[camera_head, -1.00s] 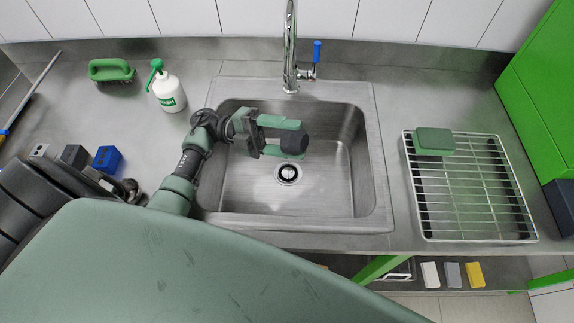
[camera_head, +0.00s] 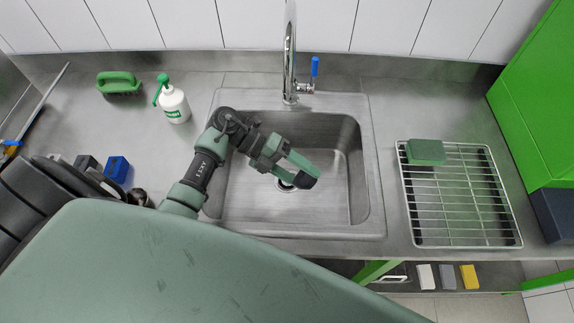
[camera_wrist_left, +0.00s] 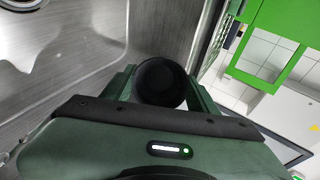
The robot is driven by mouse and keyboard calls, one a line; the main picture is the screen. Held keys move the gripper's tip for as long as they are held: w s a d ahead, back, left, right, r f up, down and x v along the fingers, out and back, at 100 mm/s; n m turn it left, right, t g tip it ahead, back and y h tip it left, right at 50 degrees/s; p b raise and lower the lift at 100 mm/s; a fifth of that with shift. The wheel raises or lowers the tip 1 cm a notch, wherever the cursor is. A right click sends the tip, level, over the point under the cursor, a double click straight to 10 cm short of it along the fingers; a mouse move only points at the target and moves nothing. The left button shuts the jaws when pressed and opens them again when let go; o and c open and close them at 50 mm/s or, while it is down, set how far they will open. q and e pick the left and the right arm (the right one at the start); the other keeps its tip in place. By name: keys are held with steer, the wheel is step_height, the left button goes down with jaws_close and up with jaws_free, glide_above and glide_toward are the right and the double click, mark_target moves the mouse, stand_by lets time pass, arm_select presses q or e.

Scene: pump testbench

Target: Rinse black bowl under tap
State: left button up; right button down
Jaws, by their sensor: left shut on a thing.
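My left gripper (camera_head: 303,173) is over the sink basin (camera_head: 335,190), above the drain. It is shut on the small black bowl (camera_head: 307,181), which is mostly hidden by the green fingers in the head view. In the left wrist view the round black bowl (camera_wrist_left: 161,82) sits between the two fingers, its dark hollow facing the camera. The tap (camera_head: 290,60) with a blue lever (camera_head: 315,66) stands behind the sink. No water stream is visible. My right gripper is not in view.
A green-handled brush (camera_head: 118,82) and a white spray bottle (camera_head: 174,104) stand left of the sink. A blue block (camera_head: 117,169) lies nearer. A wire rack (camera_head: 460,246) with a green sponge (camera_head: 425,151) is at right. A green cabinet (camera_head: 540,100) borders the rack.

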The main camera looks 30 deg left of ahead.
arm_select(q)
steer(key=y+p, duration=0.1)
steer(key=p, duration=0.1)
steer(key=d+y+p, duration=0.1)
steer(key=y+p, duration=0.3)
steer(key=p, duration=0.1)
steer(key=shift+d+f+m, duration=0.15)
steer(key=shift+d+m, duration=0.15)
steer(key=shift+d, duration=0.1)
steer(key=d+f+y+p, duration=0.2)
steer(key=d+f+y, duration=0.1)
steer(key=d+y, duration=0.3)
steer(key=shift+d+y, duration=0.2)
steer(key=shift+y, duration=0.3)
steer(key=shift+r, duration=0.1)
